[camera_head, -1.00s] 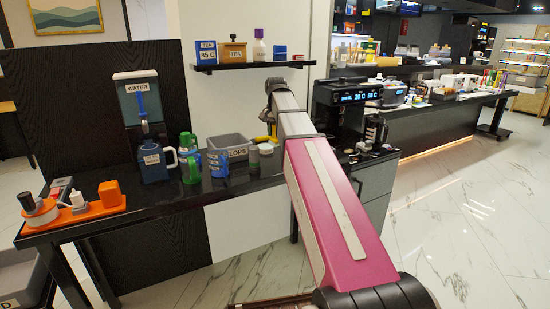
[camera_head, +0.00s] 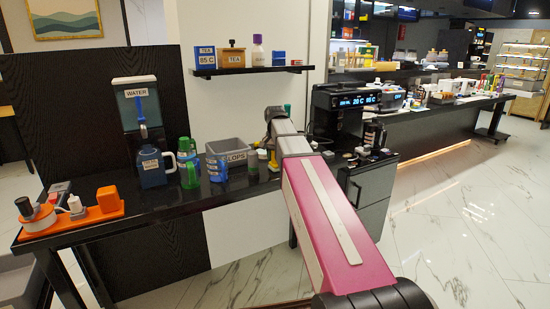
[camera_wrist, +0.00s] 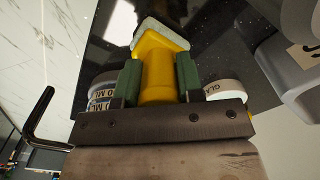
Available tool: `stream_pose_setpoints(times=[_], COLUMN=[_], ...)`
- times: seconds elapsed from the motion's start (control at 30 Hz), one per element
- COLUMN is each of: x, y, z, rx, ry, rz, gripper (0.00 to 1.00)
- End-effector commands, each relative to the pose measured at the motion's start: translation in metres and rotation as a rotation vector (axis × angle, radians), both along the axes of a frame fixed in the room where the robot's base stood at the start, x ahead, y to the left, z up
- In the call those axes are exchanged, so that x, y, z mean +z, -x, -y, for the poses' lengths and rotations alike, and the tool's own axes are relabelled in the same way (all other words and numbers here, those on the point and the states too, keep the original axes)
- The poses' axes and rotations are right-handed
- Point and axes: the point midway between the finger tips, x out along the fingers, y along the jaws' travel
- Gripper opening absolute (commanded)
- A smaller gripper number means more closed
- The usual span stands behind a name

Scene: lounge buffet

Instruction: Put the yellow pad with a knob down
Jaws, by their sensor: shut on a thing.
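The yellow pad with a knob (camera_wrist: 157,78) is upright between the green fingers of my gripper (camera_wrist: 160,85) in the wrist view. My gripper is shut on its yellow body, and a pale grey-white face shows at its far end. That end is over the black counter top (camera_wrist: 205,22); I cannot tell whether it touches. In the head view the yellow piece (camera_head: 273,160) shows small below my arm, close above or on the counter, right of the grey SLOPS bin (camera_head: 228,150). My fingers are mostly hidden there.
Two pale labelled round containers (camera_wrist: 225,90) (camera_wrist: 101,92) sit close on either side of my fingers. The grey bin (camera_wrist: 290,75) is near on the right in the wrist view. A coffee machine (camera_head: 345,110) stands right of my arm. A wall shelf (camera_head: 250,70) hangs above.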

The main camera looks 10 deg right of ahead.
Motion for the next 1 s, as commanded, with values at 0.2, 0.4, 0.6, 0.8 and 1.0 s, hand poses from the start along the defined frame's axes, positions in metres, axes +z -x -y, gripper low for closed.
stream_pose_setpoints(times=[0.2, 0.4, 0.6, 0.8, 1.0], x=[-0.002, -0.002, 0.005, 0.033, 0.069], y=[0.000, 0.000, 0.000, -0.001, -0.001], z=[0.000, 0.000, 0.000, 0.000, 0.000], rx=[0.000, 0.000, 0.000, 0.000, 0.000], ry=[0.000, 0.000, 0.000, 0.000, 0.000], rz=[0.000, 0.000, 0.000, 0.002, 0.001], gripper=[0.60, 0.60, 0.60, 0.60, 0.60])
